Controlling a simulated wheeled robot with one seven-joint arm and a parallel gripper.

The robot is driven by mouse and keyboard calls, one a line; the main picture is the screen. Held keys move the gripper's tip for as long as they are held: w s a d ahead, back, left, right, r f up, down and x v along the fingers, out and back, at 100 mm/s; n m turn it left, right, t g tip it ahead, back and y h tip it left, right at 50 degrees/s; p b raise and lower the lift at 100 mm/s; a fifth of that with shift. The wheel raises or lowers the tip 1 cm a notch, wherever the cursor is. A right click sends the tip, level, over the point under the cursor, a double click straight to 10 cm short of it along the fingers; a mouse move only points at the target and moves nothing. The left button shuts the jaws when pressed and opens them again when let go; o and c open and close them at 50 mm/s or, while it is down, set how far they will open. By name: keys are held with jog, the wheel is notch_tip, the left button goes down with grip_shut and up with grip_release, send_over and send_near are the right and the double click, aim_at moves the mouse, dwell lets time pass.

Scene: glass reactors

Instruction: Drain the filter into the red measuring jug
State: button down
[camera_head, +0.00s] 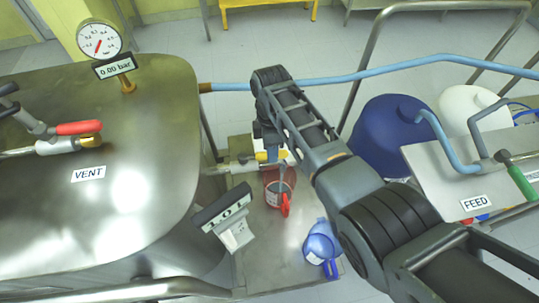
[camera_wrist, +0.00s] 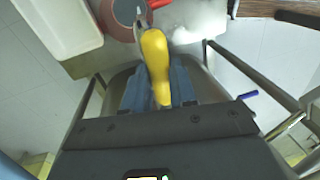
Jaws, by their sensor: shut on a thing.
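The filter (camera_head: 140,150) is a large steel vessel at the left of the head view, with a gauge (camera_head: 99,39) and a "0.00 bar" plate on top. My gripper (camera_wrist: 160,95) is shut on a yellow valve handle (camera_wrist: 155,55) in the wrist view. In the head view the yellow handle (camera_head: 270,155) shows beside the vessel, partly hidden by my arm. The red measuring jug (camera_head: 279,187) stands below it on a steel shelf (camera_head: 275,250). The jug also shows in the wrist view (camera_wrist: 122,20), partly cut off. Its contents are unclear.
A blue jug (camera_head: 321,242) stands on the shelf near the red one. A tilted readout plate (camera_head: 222,208) is beside the vessel. A red-handled valve (camera_head: 78,128) is near the VENT label. Blue and white containers and the FEED panel (camera_head: 470,185) stand right.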

jog(key=shift+w+a+n, duration=0.1)
jog(key=shift+w+n, duration=0.15)
jog(key=shift+n, duration=0.05)
dwell(0.4)
jog(key=c, duration=0.9)
grip_release()
jog(key=shift+w+a+r, duration=0.1)
jog(key=shift+w+r, duration=0.1)
jog(key=shift+r, duration=1.1)
jog(key=shift+w+r, duration=0.2)
jog(key=shift+r, duration=1.05)
jog(key=shift+w+a+r, duration=0.1)
jog(key=shift+w+r, duration=0.1)
jog(key=shift+r, duration=1.1)
